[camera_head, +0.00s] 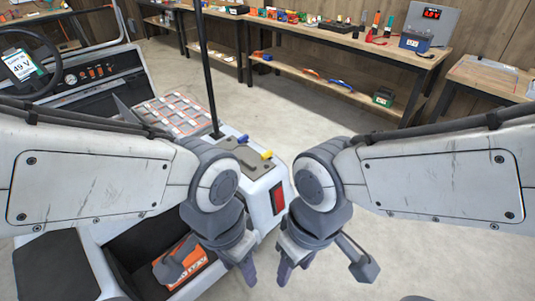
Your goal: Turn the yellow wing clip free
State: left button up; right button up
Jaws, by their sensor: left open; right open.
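The yellow wing clip (266,155) sits on a grey-brown plate (244,160) on top of the cart's white rear corner. A blue clip (243,139) sits on the same plate, a little behind and left of it. A black upright post (205,70) rises beside the plate. My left gripper (212,266) is open in front of the clips and lower in the picture, over the open cart bay. My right gripper (325,266) is open to the right of the cart, over the floor. Neither gripper touches the yellow clip.
An orange box (186,264) lies in the dark bay (125,238). A red tail light (277,197) is on the cart's corner. A workbench (345,45) with tools stands behind. The floor (330,125) between is clear.

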aim_at(268, 155)
jog(key=u, duration=0.4)
jog(key=k, duration=0.45)
jog(key=z, duration=0.4)
jog(key=i, duration=0.55)
jog(key=z, duration=0.7)
jog(key=i, duration=0.7)
jog(key=u, duration=0.7)
jog(key=i, duration=0.8)
jog(key=u, duration=0.8)
